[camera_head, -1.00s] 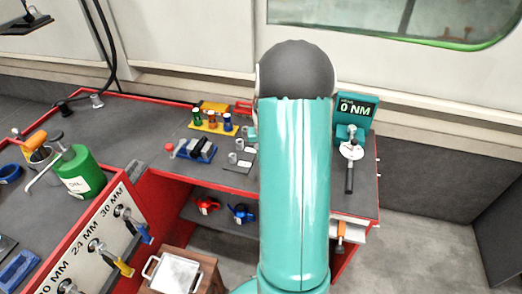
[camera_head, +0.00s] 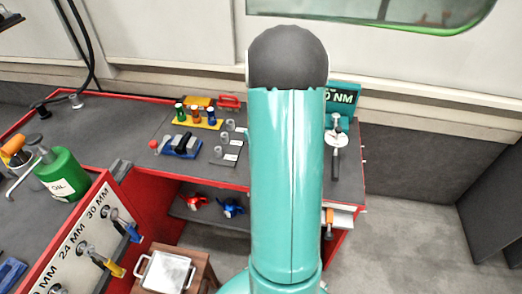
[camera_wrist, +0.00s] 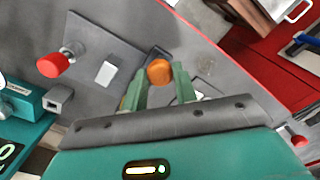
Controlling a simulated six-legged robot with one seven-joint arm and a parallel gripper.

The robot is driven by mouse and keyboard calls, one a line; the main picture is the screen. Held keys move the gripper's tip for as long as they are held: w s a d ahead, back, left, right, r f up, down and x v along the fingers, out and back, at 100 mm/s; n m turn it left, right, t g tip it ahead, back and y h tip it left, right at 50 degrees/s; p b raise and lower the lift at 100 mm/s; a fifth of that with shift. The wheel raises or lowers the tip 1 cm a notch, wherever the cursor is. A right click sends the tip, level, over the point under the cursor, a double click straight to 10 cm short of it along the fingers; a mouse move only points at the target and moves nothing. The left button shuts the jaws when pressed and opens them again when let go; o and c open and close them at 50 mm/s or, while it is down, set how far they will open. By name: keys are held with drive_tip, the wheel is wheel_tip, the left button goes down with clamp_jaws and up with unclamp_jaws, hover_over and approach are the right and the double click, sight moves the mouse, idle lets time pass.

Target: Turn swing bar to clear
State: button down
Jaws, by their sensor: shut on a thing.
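My gripper (camera_wrist: 159,86) shows in the wrist view, with its two green fingers on either side of a rounded orange knob (camera_wrist: 159,71). The fingers are shut on this knob. A dark part shows just behind the knob, but the bar it may belong to is mostly hidden by the knob and fingers. I cannot tell how the swing bar lies. In the head view my arm hides the gripper and knob.
A red knob (camera_wrist: 53,65) stands on a grey plate left of my gripper in the wrist view. The teal torque tester (camera_head: 342,97) is right of my arm. A blue tray (camera_head: 181,147) and coloured bottles (camera_head: 196,115) are left. Floor at right is clear.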

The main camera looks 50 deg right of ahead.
drive_tip(key=c, duration=1.1)
unclamp_jaws()
wheel_tip(320, 180, up, 14)
drive_tip(key=shift+f, duration=0.1)
